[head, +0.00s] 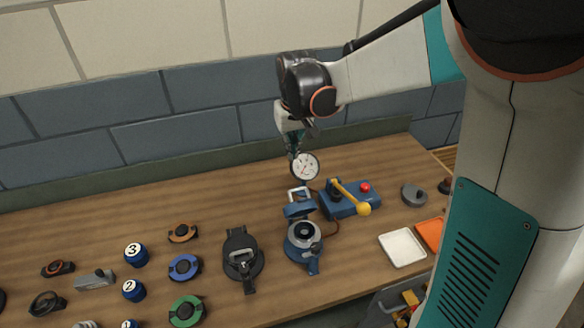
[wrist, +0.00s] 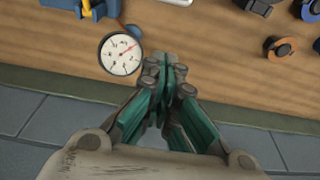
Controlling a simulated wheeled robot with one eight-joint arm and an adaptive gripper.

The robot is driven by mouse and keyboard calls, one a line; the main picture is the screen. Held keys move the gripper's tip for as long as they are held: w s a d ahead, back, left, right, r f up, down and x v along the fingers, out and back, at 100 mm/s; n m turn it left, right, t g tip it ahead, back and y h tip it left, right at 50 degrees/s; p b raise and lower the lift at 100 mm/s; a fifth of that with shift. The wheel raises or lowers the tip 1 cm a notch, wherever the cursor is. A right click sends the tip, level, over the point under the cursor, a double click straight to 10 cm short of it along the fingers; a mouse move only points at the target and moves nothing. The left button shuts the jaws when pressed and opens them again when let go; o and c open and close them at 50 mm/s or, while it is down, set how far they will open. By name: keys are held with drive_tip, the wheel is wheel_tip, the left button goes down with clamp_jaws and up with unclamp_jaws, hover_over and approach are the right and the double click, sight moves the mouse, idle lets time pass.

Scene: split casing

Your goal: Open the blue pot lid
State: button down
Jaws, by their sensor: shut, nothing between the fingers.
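The blue pot (head: 303,256) stands on the wooden bench in the head view. Its round top shows a grey ring with a dark centre. The blue lid (head: 299,211), with a pale loop handle (head: 299,193), stands raised at the pot's back edge, tilted up off the opening. My gripper (head: 294,153) is above the back of the bench, behind the lid and apart from it. In the wrist view my gripper's fingertips (wrist: 165,65) are together with nothing between them. A pale bar at the top edge there may be the lid handle.
A round dial gauge (head: 304,166) stands close to my gripper, also in the wrist view (wrist: 120,54). A blue box with a yellow lever (head: 350,206) is right of the pot. A black clamp device (head: 242,256) is left. White (head: 402,248) and orange trays lie right.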

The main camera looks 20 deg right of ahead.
wheel_tip(320, 180, down, 10)
drive_tip(key=w+b, duration=0.2)
drive_tip(key=s, duration=0.2)
drive_tip(key=s+r, duration=0.1)
drive_tip(key=s, duration=0.1)
drive_tip(key=shift+s, duration=0.1)
idle(0.3)
drive_tip(key=shift+s+r, duration=0.2)
drive_tip(key=shift+s, duration=1.2)
drive_tip(key=shift+w, duration=0.1)
drive_tip(key=w, duration=0.4)
drive_tip(key=s+r+p, duration=0.1)
drive_tip(key=s+r, duration=0.3)
drive_tip(key=r, duration=0.5)
drive_tip(key=shift+r+p, duration=0.2)
drive_tip(key=shift+p, duration=0.15)
